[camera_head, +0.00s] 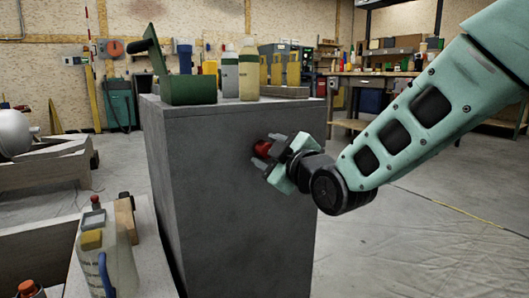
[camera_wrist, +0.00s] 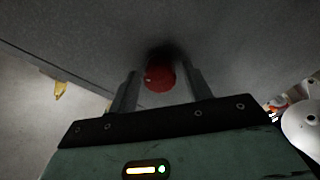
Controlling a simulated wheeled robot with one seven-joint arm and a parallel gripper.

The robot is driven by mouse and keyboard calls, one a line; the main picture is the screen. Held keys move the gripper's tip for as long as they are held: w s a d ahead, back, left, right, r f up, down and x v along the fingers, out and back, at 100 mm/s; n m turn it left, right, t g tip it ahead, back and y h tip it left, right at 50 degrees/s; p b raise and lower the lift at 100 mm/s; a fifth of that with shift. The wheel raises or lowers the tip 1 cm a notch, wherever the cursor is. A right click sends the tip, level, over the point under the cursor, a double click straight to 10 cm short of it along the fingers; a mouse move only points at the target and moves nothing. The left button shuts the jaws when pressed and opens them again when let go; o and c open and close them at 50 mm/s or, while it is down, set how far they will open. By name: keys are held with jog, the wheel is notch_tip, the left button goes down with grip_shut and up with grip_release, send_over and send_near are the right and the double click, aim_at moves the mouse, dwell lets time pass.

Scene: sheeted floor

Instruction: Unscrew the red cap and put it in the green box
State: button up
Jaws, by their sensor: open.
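The red cap (camera_head: 262,147) sits on the side face of a tall grey block. It also shows in the wrist view (camera_wrist: 160,77) as a round red knob close to the grey surface. My gripper (camera_head: 266,152) is at that face, with its two fingers apart on either side of the cap. In the wrist view the open fingers (camera_wrist: 158,88) flank the cap, with gaps visible between them and it. The green box (camera_head: 190,89) stands on top of the grey block at its left, with its lid raised.
The grey block (camera_head: 225,190) fills the middle. Two bottles (camera_head: 249,70) and a yellow-and-grey item (camera_head: 280,68) stand on its top, right of the box. A pale container (camera_head: 106,255) sits on a low surface at lower left. The floor at right is clear.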

jog(key=m, duration=0.9)
jog(key=shift+m, duration=0.3)
jog(key=shift+c, duration=0.2)
